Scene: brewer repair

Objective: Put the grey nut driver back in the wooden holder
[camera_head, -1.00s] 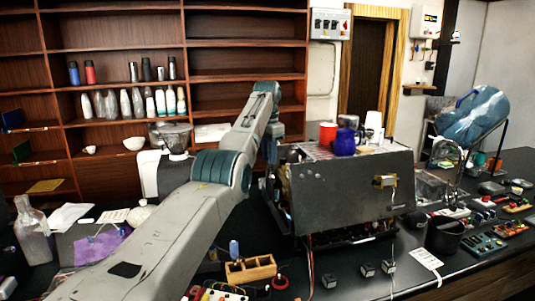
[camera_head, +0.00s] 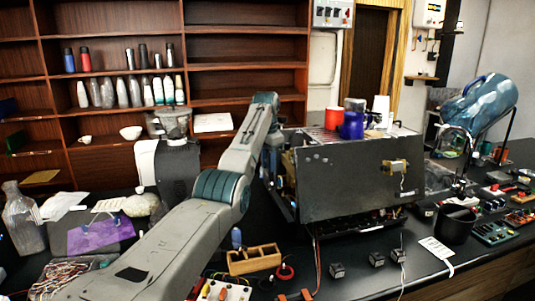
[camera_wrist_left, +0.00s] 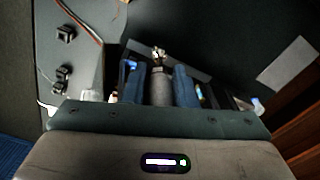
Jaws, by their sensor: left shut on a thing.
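The wooden holder (camera_head: 256,264) stands on the dark bench, low in the middle of the head view, left of the metal brewer housing. A tool with a blue handle (camera_head: 236,238) stands upright at its back left. My left gripper (camera_wrist_left: 158,70) shows in the left wrist view with its two blue fingers closed on a grey cylindrical handle, the grey nut driver (camera_wrist_left: 160,90). In the head view my left arm reaches up and over beside the brewer, and its fingers and the driver are hidden. My right gripper is not in view.
The open brewer housing (camera_head: 345,180) stands right of the holder, with a red cup (camera_head: 333,118) and blue mug (camera_head: 352,126) on top. Several small black blocks (camera_head: 376,259) lie in front. A grinder (camera_head: 170,160) stands behind my arm. A black cup (camera_head: 455,224) is at right.

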